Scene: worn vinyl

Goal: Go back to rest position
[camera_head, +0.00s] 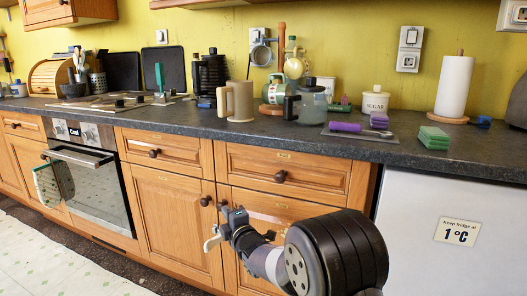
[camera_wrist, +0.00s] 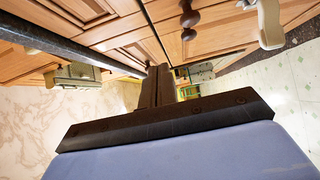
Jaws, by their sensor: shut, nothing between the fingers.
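My gripper (camera_head: 222,228) shows in the head view in front of the wooden lower cabinets, below the worktop edge. Its fingers are together with nothing held between them. My dark arm link fills the lower right of the middle. In the wrist view, my gripper's dark bracket spans the centre, and cabinet fronts (camera_wrist: 215,28) with a round knob show above it. The gripper appears apart from the cabinet doors, though the exact gap is hard to tell.
The dark worktop (camera_head: 270,130) carries a beige mug (camera_head: 237,101), a glass jug (camera_head: 312,103), a purple-handled tool (camera_head: 345,127), green sponges (camera_head: 433,138) and a paper roll (camera_head: 453,87). A white fridge (camera_head: 420,220) stands right, an oven (camera_head: 95,185) left. Floor (camera_head: 60,260) at lower left is clear.

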